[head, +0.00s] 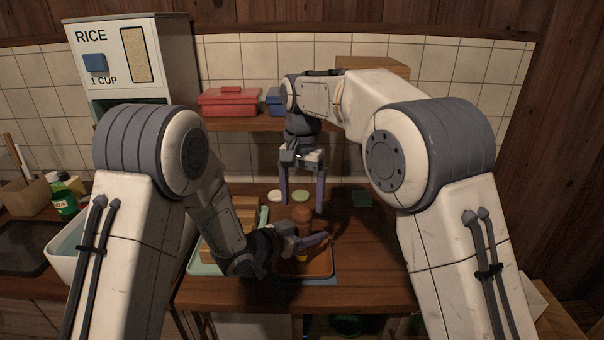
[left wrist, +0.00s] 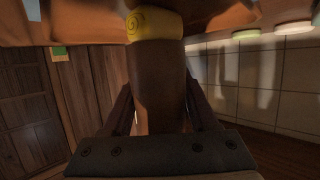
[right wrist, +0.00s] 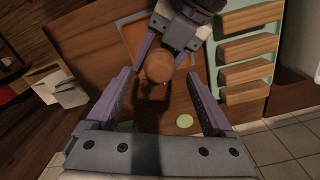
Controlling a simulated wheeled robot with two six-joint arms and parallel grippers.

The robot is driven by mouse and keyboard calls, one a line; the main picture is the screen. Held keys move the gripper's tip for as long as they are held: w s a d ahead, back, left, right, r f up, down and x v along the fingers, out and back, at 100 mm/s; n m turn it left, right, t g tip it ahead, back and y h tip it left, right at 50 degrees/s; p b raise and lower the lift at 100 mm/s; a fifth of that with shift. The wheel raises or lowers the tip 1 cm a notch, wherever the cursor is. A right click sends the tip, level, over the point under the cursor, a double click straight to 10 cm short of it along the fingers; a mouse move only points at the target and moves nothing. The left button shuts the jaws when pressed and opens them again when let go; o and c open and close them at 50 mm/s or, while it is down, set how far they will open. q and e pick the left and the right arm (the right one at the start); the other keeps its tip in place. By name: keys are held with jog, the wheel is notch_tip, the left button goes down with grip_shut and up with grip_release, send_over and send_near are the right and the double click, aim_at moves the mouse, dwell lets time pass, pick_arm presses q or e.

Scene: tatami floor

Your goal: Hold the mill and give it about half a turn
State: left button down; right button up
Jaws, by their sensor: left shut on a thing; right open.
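The mill (head: 303,217) is a brown wooden cylinder with a rounded top, standing upright over the brown tray (head: 322,272). In the left wrist view the mill (left wrist: 158,85) shows a yellow band with a spiral mark. My left gripper (head: 306,241) is shut on the mill's body from the side. My right gripper (head: 301,205) is open and points down above the mill, its fingers apart on either side of the top. In the right wrist view the round mill top (right wrist: 158,66) lies between the open fingertips, apparently untouched. The mill's lower part is partly hidden by my left gripper.
A pale green tray with wooden blocks (right wrist: 250,48) lies to the left of the mill in the head view. A shelf with a red box (head: 229,103) and a rice dispenser (head: 115,50) stand at the back.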

aim_at(302, 208)
notch_tip(302, 208, up, 9)
jog(key=shift+r, duration=0.15)
dwell(0.4)
pick_arm(q)
jog(key=shift+c, duration=0.5)
grip_release()
jog(key=v, duration=1.2)
